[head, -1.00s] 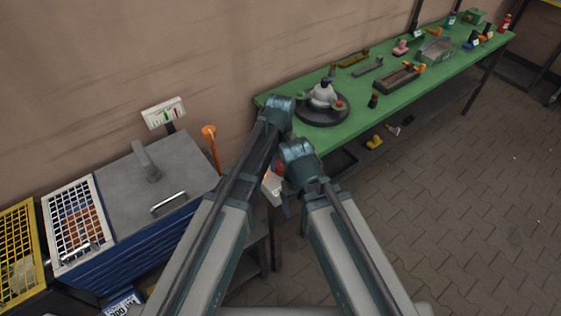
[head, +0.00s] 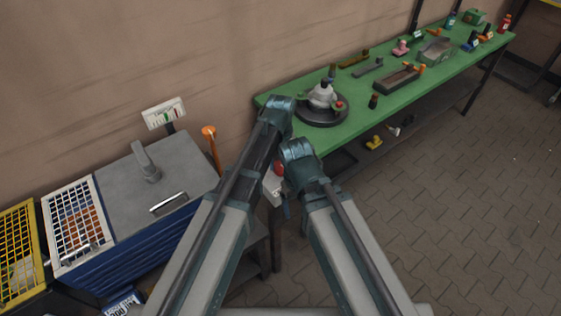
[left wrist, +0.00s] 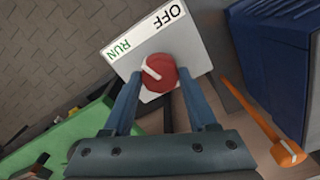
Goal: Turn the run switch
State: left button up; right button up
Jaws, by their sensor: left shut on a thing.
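The run switch is a round red knob (left wrist: 158,73) with a white pointer mark, on a light grey box (left wrist: 196,42). The box has a white label with OFF in black and RUN in green. The pointer mark slants toward the RUN side in the left wrist view. My left gripper (left wrist: 160,84) is shut on the knob, one blue finger on each side. In the head view a bit of the grey box (head: 271,187) shows between my arms, and the gripper is mostly hidden there. My right gripper is not in view.
A green bench (head: 350,127) with a round dark fixture (head: 322,112) and several parts runs to the upper right. A grey-topped blue cabinet (head: 188,150) with a stubby grey arm stands at left, beside an orange-topped post (head: 209,131). The paved floor at right is clear.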

pick_arm(q)
jog(key=m, duration=0.5)
jog(key=shift+m, duration=0.3)
jog(key=m, duration=0.5)
jog(key=shift+m, duration=0.6)
jog(key=o, duration=1.4)
jog(key=shift+c, duration=0.2)
notch_tip(320, 180, up, 14)
jog(key=p, duration=1.4)
jog(key=shift+f, duration=0.2)
notch_tip(320, 180, down, 13)
jog(key=b, duration=1.3)
